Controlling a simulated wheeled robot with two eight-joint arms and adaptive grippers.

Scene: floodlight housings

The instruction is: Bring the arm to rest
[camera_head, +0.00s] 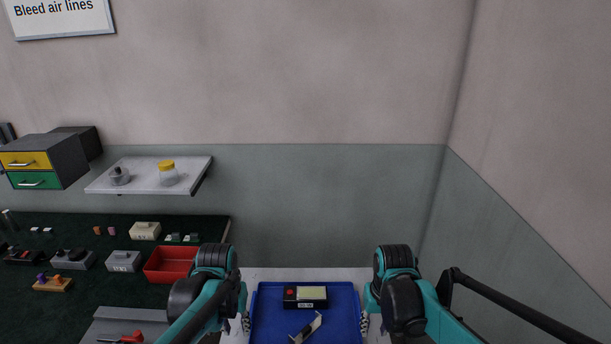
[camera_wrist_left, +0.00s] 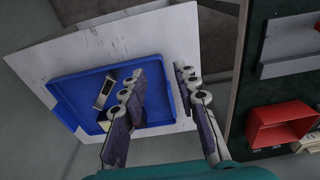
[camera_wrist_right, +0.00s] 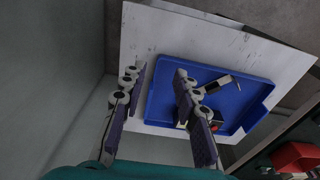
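My left gripper (camera_head: 246,322) hangs at the left side of the blue tray in the head view. In the left wrist view its fingers (camera_wrist_left: 160,80) are spread apart with nothing between them. My right gripper (camera_head: 364,322) is at the right side of the tray. In the right wrist view its fingers (camera_wrist_right: 158,75) are spread and empty. Both grippers appear above the tray's level. In the head view the blue tray (camera_head: 268,300) holds a black box with a yellowish panel (camera_head: 312,294) and a grey angled metal piece (camera_head: 307,328).
The tray lies on a white surface (camera_head: 340,274). To the left are a dark green bench (camera_head: 100,285) with several small parts, a red bin (camera_head: 168,262), a wall shelf (camera_head: 145,180) with a yellow-lidded jar (camera_head: 167,175), and drawers (camera_head: 40,160). A wall (camera_head: 560,230) stands at the right.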

